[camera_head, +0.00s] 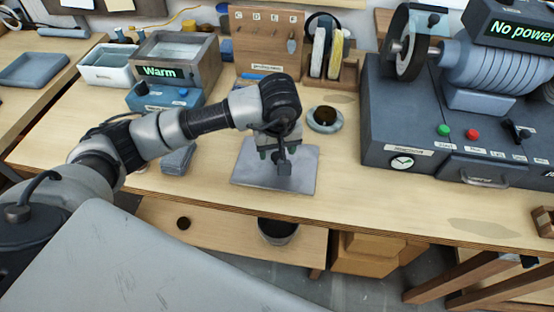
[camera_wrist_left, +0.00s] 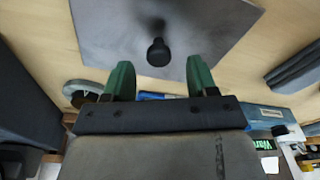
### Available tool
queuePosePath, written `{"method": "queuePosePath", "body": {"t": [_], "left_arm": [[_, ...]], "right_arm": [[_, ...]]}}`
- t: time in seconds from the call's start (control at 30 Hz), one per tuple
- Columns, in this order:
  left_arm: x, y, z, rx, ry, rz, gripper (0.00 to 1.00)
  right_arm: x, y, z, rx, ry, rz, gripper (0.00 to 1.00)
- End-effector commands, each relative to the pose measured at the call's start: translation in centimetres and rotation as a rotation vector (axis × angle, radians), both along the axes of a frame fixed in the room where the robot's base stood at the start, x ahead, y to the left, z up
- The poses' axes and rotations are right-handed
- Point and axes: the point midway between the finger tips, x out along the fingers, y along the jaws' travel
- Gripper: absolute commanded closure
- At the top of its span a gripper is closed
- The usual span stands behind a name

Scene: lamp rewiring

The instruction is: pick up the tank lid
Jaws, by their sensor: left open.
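The tank lid is a flat, square grey plate (camera_head: 248,165) with a dark knob on its top. It lies on the wooden bench near the front edge. In the left wrist view the lid (camera_wrist_left: 100,30) fills the upper middle, and its round black knob (camera_wrist_left: 158,52) stands near the centre. My left gripper (camera_head: 285,155) is above the lid in the head view. In the left wrist view its two green fingertips (camera_wrist_left: 159,75) are spread apart, with the knob seen between and beyond them. Nothing is held. My right gripper is out of view.
A dark cup on a round saucer (camera_head: 325,127) stands just behind the lid. A grey machine (camera_head: 385,135) with a "No power" display fills the right. A blue box (camera_head: 150,100) reading "Warm" and an open tank (camera_head: 178,48) stand back left. A grey block (camera_head: 177,160) lies left.

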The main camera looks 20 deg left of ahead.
Motion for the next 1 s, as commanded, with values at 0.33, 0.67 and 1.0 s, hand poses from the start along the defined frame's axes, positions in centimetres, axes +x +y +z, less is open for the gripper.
{"method": "queuePosePath", "body": {"t": [0.33, 0.67, 1.0], "left_arm": [[0.3, 0.1, -3.4, -0.001, 0.0, 0.0, 0.42], [0.3, 0.0, -3.3, -0.001, 0.0, 0.0, 0.68], [0.4, 0.0, -3.3, -0.002, 0.0, 0.0, 1.0]], "right_arm": [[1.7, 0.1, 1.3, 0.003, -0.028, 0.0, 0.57], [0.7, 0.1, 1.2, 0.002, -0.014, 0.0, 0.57], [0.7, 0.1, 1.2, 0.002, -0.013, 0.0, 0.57]]}}
